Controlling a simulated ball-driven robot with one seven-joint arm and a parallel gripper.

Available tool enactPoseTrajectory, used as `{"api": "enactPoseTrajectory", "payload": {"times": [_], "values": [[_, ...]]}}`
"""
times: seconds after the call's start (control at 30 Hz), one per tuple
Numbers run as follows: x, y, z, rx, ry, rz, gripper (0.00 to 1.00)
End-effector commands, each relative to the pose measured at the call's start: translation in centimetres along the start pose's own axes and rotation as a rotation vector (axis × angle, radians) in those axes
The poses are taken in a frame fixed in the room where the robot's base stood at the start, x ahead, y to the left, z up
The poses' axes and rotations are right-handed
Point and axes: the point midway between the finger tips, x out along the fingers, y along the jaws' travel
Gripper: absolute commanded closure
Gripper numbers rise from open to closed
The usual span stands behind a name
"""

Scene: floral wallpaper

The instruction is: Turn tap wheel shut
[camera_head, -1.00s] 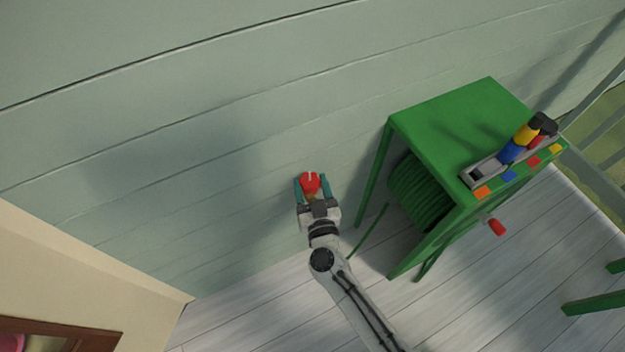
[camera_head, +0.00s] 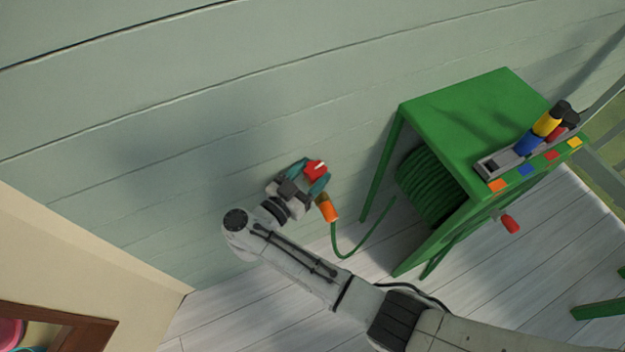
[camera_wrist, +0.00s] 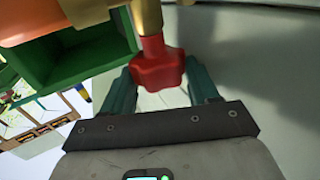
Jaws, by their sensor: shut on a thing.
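The red tap wheel (camera_head: 315,169) sits at the light green plank wall in the head view. In the wrist view the wheel (camera_wrist: 158,68) is lobed and joins a brass tap body (camera_wrist: 147,18) above it. My gripper (camera_head: 307,174) is shut on the wheel, with one teal finger on each side, reaching in from the lower left. The fingers (camera_wrist: 160,88) flank the wheel in the wrist view too. An orange hose connector (camera_head: 326,208) hangs beside my gripper, with a green hose below it. Most of the tap body is hidden in the head view.
A green hose reel cart (camera_head: 465,110) stands right of the tap, with a red crank handle (camera_head: 510,224) and a tray of coloured nozzles (camera_head: 500,163) on top. A cream wall (camera_head: 90,265) stands at lower left. Pale floorboards lie below.

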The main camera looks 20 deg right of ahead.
Motion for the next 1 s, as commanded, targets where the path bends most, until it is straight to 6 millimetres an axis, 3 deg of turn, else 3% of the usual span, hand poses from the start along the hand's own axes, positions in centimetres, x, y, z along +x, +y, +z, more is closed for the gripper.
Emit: {"api": "enactPoseTrajectory", "payload": {"times": [0.43,1.0], "values": [[0.02,-0.63,-0.09,0.004,0.002,0.244,0.71],[-0.01,-0.64,-0.35,0.005,0.002,0.285,0.71]]}}
